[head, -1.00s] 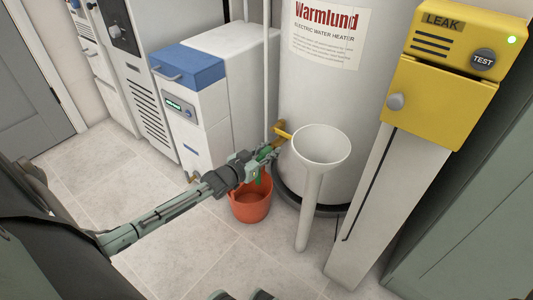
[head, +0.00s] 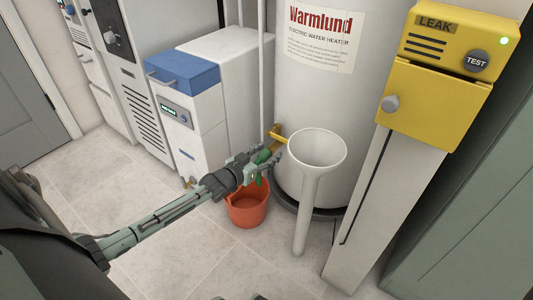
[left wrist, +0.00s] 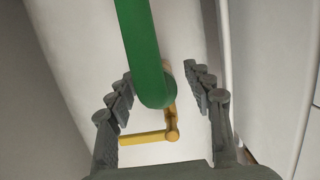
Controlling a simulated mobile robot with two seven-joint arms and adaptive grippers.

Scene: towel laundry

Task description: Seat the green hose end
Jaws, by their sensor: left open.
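The green hose (head: 263,156) shows in the head view at the yellow tap on the front of the water heater, partly hidden by my left gripper (head: 265,164). In the left wrist view the green hose (left wrist: 143,50) comes down from the top, and its rounded lower part lies between the spread fingers of my left gripper (left wrist: 160,80). Gaps show on both sides of it. A yellow tap or lever (left wrist: 150,136) is just below and behind it. I cannot tell whether the hose end is seated on the tap. My right gripper does not show.
An orange bucket (head: 247,207) stands on the floor beneath the gripper. A white funnel on a pipe (head: 316,150) stands just right of it, before the heater (head: 300,95). A yellow leak box (head: 435,105) is at right. A blue-topped white unit (head: 183,73) is behind left.

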